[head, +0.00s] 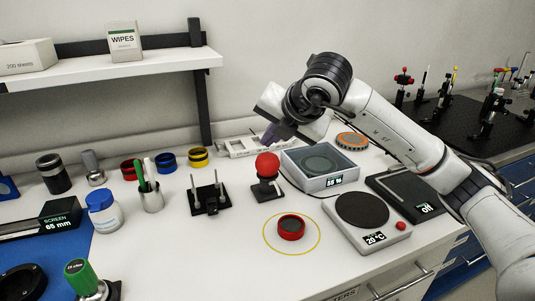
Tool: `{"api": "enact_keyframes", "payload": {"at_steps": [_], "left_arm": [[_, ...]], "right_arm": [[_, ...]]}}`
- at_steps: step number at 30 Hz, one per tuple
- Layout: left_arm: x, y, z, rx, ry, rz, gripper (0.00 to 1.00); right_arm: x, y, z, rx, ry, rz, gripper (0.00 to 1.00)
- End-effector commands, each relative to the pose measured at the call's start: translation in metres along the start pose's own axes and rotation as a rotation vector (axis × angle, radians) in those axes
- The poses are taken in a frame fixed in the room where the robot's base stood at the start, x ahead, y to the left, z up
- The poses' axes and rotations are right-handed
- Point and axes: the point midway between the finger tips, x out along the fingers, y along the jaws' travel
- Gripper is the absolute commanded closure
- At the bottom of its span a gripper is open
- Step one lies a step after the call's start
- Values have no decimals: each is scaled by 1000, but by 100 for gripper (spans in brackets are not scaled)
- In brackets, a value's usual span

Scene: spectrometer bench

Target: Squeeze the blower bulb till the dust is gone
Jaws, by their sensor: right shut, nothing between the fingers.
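The blower bulb (267,163) looks like a red ball on a black stand, upright on the white bench in the middle of the head view. In front of it to the right, a dark round disc in a red ring (291,227) lies inside a yellow circle; dust on it is too small to tell. My right gripper (272,139) is shut and empty, with its fingers above and just behind the bulb in the picture. It appears apart from the bulb. My left gripper is out of view.
A black two-post holder (208,199) and a pen cup (150,200) stand to the left. The bench front near the yellow circle is clear.

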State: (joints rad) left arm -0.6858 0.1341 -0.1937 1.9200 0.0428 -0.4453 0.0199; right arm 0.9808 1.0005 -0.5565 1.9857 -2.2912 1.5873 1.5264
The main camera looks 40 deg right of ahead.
Motion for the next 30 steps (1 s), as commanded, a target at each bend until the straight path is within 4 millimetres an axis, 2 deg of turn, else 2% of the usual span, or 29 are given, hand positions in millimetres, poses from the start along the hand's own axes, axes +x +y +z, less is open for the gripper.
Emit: {"api": "enact_keyframes", "payload": {"at_steps": [11, 30], "left_arm": [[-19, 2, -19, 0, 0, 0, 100], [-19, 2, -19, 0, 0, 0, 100]], "right_arm": [[-28, 21, 20, 1, 0, 2, 100], [-28, 21, 21, 0, 0, 0, 100]]}}
